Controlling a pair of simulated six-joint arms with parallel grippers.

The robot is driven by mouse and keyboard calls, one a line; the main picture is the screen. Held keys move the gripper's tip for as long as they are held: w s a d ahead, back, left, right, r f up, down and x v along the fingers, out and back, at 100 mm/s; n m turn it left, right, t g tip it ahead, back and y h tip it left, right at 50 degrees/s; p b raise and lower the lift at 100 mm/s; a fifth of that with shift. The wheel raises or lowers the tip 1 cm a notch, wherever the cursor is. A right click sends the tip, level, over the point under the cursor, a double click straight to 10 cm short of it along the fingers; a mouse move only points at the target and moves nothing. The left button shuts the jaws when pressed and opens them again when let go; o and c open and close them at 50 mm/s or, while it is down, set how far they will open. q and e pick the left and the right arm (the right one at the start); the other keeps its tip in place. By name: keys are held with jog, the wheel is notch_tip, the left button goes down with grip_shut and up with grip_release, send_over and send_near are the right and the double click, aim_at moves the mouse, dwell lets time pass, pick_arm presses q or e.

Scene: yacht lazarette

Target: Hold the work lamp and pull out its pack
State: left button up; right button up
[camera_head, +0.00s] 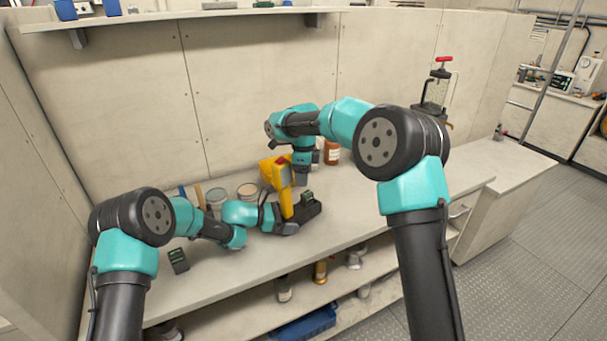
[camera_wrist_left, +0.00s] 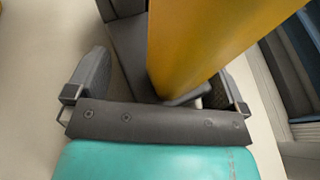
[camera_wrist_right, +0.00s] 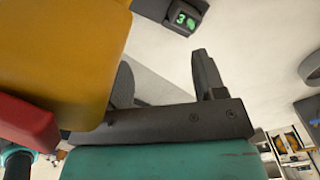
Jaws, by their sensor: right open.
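The work lamp (camera_head: 286,203) is yellow with a red part at its top, and stands upright on the counter. A dark block with a green display, its pack (camera_head: 308,199), is at its foot. My left gripper (camera_head: 287,227) is low at the lamp; in the left wrist view its fingers straddle the yellow body (camera_wrist_left: 205,45) and dark foot, their tips partly hidden. My right gripper (camera_head: 302,178) is open above and beside the lamp head; in the right wrist view, the yellow housing (camera_wrist_right: 65,60) is close by and a display (camera_wrist_right: 185,18) shows a green 3.
Another dark block with a display (camera_head: 178,260) stands at the counter's left. A pump-like device (camera_head: 437,90) is at the back right. The counter (camera_head: 375,205) is clear right of the lamp.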

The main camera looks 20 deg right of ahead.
pick_arm(q)
jog(key=shift+c, duration=0.3)
jog(key=c, duration=0.8)
jog(key=o, duration=0.9)
jog(key=shift+a+r, duration=0.1)
jog(key=shift+a, duration=0.05)
jog(key=shift+a+r, duration=0.15)
jog(key=shift+a, duration=0.4)
jog(key=shift+d+f, duration=0.25)
jog(key=shift+d, duration=0.45)
jog(key=shift+c, duration=0.3)
